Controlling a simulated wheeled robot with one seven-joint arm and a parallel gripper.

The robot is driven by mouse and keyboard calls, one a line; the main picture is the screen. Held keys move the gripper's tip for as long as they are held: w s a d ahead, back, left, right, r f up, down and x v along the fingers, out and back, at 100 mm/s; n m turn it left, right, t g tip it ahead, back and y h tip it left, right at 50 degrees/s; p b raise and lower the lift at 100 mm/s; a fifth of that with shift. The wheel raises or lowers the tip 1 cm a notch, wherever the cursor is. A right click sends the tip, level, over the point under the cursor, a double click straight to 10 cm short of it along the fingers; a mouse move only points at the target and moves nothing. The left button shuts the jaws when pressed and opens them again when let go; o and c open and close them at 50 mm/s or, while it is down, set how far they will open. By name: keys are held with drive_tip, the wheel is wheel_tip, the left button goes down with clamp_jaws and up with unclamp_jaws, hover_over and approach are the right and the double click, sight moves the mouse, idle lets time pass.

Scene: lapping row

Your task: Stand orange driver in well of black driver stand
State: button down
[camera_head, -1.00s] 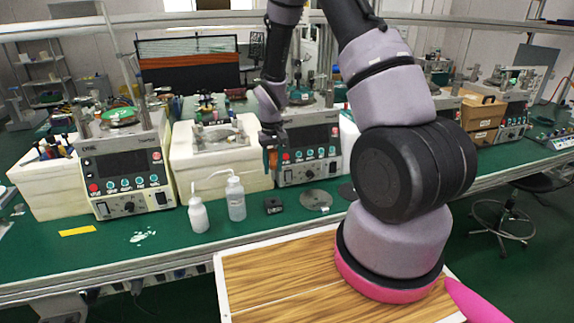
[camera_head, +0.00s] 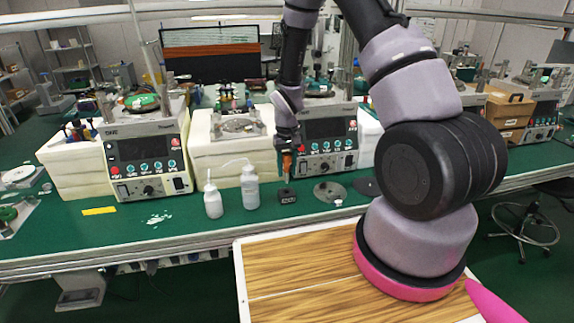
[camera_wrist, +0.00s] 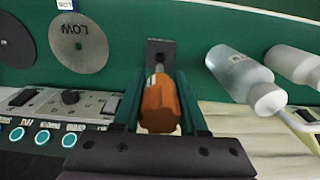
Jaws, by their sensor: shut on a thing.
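The orange driver (camera_head: 287,163) is held upright in my gripper (camera_head: 287,152), handle up and shaft down. In the wrist view its orange handle (camera_wrist: 160,104) lies between the two fingers of my gripper (camera_wrist: 160,108). The black driver stand (camera_head: 287,196) sits on the green bench, directly below the driver in the head view. In the wrist view the stand (camera_wrist: 160,48) shows beyond the handle, and the grey shaft points onto it. The well is hidden, and I cannot tell whether the tip is in it or above it.
Two white bottles (camera_head: 213,201) (camera_head: 250,187) stand left of the stand. A grey disc (camera_head: 329,192) lies right of it; the wrist view shows "LOW" on the disc (camera_wrist: 78,42). A lapping machine (camera_head: 325,140) stands close behind. Bench in front of the stand is clear.

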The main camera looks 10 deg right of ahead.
sight(287, 154)
drive_tip(key=shift+f, duration=3.15)
drive_tip(key=shift+c, duration=1.8)
unclamp_jaws()
wheel_tip(287, 154, up, 11)
drive_tip(key=shift+f, duration=0.15)
